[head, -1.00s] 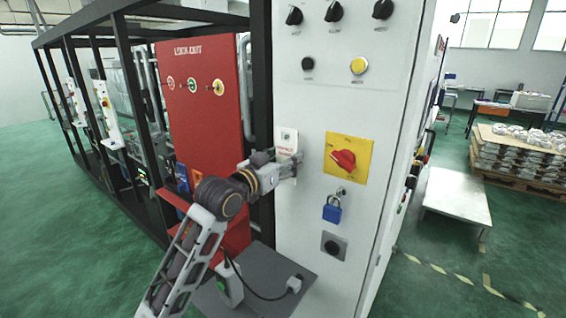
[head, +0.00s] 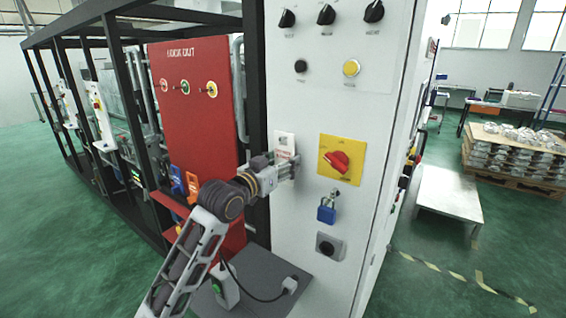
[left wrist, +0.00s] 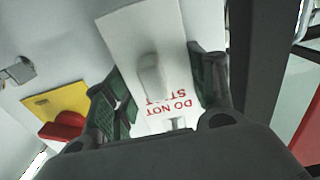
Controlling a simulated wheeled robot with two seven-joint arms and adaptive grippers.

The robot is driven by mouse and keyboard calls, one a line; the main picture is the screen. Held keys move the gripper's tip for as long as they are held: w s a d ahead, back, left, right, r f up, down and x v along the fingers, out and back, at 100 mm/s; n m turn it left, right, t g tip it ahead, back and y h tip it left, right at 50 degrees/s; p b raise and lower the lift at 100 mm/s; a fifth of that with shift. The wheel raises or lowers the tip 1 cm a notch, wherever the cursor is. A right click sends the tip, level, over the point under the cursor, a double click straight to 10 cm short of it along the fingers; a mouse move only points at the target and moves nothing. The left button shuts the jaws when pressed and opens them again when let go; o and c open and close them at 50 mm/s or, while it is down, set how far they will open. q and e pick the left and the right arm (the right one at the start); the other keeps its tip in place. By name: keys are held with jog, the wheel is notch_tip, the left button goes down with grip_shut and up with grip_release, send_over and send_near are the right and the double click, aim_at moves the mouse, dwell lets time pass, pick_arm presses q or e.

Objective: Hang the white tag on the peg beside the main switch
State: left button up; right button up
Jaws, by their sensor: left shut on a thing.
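The white tag (head: 285,142) with red lettering is upright close against the white cabinet front, left of the main switch. My left gripper (head: 290,168) is shut on the tag's lower part. In the left wrist view the tag (left wrist: 135,40) reads "DO NOT START" upside down, between the green-padded fingers (left wrist: 160,98). A pale rounded stub (left wrist: 152,78) stands out in front of the tag's face; I cannot tell whether it is the peg through a hole. The main switch (head: 338,161) is a red knob on a yellow plate; it also shows in the left wrist view (left wrist: 62,128).
A blue padlock (head: 326,213) hangs below the switch, above a black round knob (head: 328,246). A red lockout board (head: 195,110) stands left of the cabinet. A grey shelf (head: 265,285) juts out below my arm. Floor to the right has a low platform (head: 450,190).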

dwell(0.3)
pick_arm(q)
jog(key=o, duration=1.1)
jog(key=shift+s+a, duration=0.15)
jog(key=shift+s, duration=0.05)
jog(key=v, duration=1.1)
jog(key=shift+s+a, duration=0.15)
jog(key=shift+s, duration=0.1)
